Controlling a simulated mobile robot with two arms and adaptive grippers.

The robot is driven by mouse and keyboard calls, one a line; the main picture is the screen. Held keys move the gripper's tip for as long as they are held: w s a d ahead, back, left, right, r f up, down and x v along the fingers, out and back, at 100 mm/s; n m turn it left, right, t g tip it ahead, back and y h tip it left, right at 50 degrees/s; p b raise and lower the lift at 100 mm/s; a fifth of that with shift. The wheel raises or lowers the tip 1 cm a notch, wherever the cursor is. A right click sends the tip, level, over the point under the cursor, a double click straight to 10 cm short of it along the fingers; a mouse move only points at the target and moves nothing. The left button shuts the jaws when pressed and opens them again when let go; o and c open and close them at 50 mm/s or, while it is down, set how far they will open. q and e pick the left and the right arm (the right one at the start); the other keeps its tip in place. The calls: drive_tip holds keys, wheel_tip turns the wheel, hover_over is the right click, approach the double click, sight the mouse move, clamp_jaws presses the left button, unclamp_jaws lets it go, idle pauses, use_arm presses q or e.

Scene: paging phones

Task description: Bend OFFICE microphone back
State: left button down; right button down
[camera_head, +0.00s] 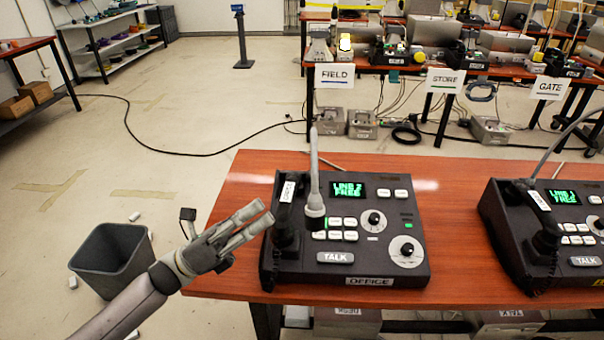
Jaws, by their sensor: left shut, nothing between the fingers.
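The OFFICE phone console (342,268) is a dark box on the red-brown table, with a lit green screen (350,189) reading "LINE 2 FREE" and a TALK button. A black handset (287,218) lies along the console's left side. My left gripper (263,216) is shut and empty at the console's left edge, beside the handset and left of the microphone, apart from the microphone. My right gripper is out of view.
A second similar console (560,215) with its own gooseneck stands to the right on the same table (460,180). A grey bin (112,262) stands on the floor at left. FIELD, STORE and GATE signs hang at a cluttered table behind.

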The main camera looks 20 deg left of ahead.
sight(316, 186)
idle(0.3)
use_arm(q)
drive_tip(key=a+r+p+x, duration=0.2)
drive_tip(key=p+x, duration=0.3)
drive_tip(key=x, duration=0.7)
drive_tip(key=shift+w+d+r, duration=0.25)
drive_tip(key=shift+w+d, duration=0.05)
drive_tip(key=shift+w, duration=0.2)
